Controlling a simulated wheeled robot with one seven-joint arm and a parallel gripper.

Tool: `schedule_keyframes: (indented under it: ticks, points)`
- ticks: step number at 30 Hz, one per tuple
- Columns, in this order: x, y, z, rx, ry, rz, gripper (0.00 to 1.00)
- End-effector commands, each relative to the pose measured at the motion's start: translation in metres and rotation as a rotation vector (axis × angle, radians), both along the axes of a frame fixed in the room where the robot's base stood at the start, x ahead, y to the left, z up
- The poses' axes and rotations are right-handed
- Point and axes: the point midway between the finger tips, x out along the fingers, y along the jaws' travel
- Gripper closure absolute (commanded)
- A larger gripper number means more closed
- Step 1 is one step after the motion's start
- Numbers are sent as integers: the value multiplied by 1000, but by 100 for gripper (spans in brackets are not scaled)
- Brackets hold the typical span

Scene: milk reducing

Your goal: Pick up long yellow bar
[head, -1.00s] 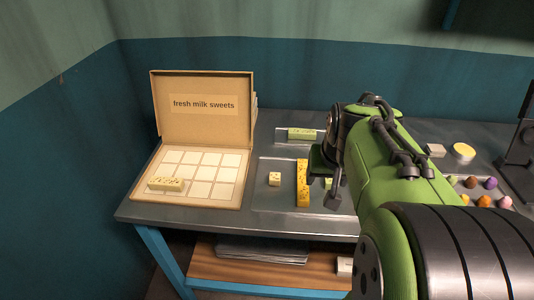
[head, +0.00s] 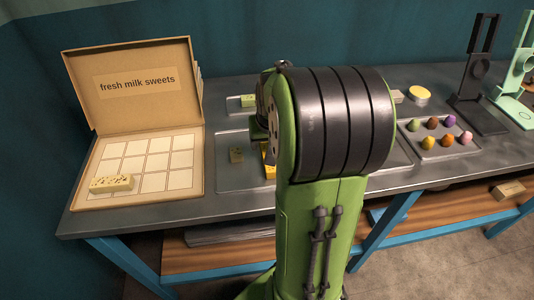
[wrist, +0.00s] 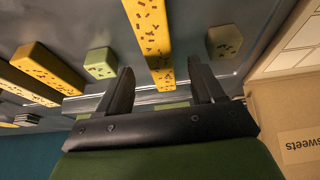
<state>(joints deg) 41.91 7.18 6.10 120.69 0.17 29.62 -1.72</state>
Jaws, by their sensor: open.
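A long yellow bar with brown specks (wrist: 150,28) runs down from the top edge of the wrist view. Its near end lies in the gap between the fingers of my gripper (wrist: 161,67). My gripper is open, with one finger on each side of the bar in the picture; I cannot tell how far above it they are. In the head view my arm hides the gripper and most of the bar, and only a small yellow part (head: 269,169) shows. A second speckled yellow bar (wrist: 38,78) lies further left in the wrist view.
A green piece (wrist: 100,63) and a small dark speckled piece (wrist: 224,41) flank the bar. The open box "fresh milk sweets" (head: 133,88) stands at left, with a pale speckled bar (head: 111,184) inside. A tray of coloured sweets (head: 440,151) lies right.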

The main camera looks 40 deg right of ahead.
Motion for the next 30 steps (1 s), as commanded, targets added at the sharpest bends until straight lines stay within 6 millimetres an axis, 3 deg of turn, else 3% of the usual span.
schedule_keyframes:
  ticks: [3,6,12,25,30]
  points:
    - [5,-5,-27,3,4,0,33]
    - [11,-9,-40,2,2,0,33]
    - [12,-9,-40,0,1,1,33]
    - [12,-9,-39,1,1,0,97]
    - [12,-9,-39,-1,-1,1,97]
